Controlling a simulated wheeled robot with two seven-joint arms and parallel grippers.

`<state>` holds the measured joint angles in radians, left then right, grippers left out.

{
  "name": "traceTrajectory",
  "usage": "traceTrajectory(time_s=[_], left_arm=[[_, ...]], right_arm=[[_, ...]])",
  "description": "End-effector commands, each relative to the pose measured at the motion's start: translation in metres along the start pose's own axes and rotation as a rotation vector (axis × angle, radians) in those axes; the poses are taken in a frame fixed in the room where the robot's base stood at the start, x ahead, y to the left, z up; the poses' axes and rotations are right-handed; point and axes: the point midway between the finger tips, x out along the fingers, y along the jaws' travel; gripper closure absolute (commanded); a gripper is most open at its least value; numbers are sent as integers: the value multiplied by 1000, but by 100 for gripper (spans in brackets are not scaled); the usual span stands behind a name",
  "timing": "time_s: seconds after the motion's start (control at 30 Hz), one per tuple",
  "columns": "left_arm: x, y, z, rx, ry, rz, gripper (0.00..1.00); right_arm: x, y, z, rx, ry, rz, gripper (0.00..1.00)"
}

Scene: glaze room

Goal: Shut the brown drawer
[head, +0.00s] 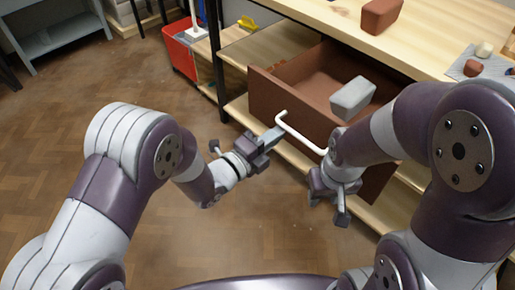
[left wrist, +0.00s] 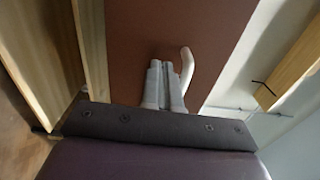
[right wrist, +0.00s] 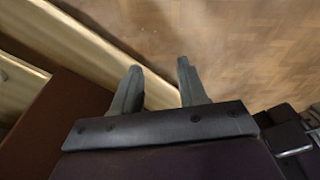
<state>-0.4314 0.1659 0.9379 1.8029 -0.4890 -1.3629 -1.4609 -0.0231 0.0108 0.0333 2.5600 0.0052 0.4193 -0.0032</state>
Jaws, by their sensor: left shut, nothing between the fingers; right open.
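The brown drawer (head: 262,97) stands pulled out of the wooden workbench, with a white bar handle (head: 301,136) on its front. A grey block-like object (head: 353,98) shows at the drawer, its lower part partly hidden. My left gripper (head: 277,133) is shut and empty, its fingertips at the left end of the handle. In the left wrist view the shut fingers (left wrist: 163,85) point at the brown drawer front (left wrist: 150,35), next to the white handle (left wrist: 187,68). My right gripper (head: 341,213) is open and empty, pointing down in front of the drawer's right part, which my arm partly hides.
On the workbench top (head: 330,35) lie a brown block (head: 381,16) and a cloth (head: 466,66) with small lumps. A red bin (head: 183,48) stands left of the bench. The wooden floor (head: 230,235) in front is clear.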

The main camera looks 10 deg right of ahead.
Motion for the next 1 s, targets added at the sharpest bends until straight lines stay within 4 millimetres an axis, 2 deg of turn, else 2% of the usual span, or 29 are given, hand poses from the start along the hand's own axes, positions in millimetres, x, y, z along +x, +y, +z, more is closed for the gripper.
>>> traceTrajectory(time_s=[0.1,0.2,0.73,0.87,1.0], left_arm=[[14,1,0,0,1,0,100],[20,0,0,0,0,-1,100],[28,1,0,-1,0,-1,100],[43,3,0,1,1,-3,100],[72,4,0,1,1,-3,100]], right_arm=[[4,0,0,0,0,0,57],[4,0,0,0,0,0,57],[8,0,1,0,0,0,57],[15,0,2,0,0,0,57],[28,0,3,0,0,0,57]])
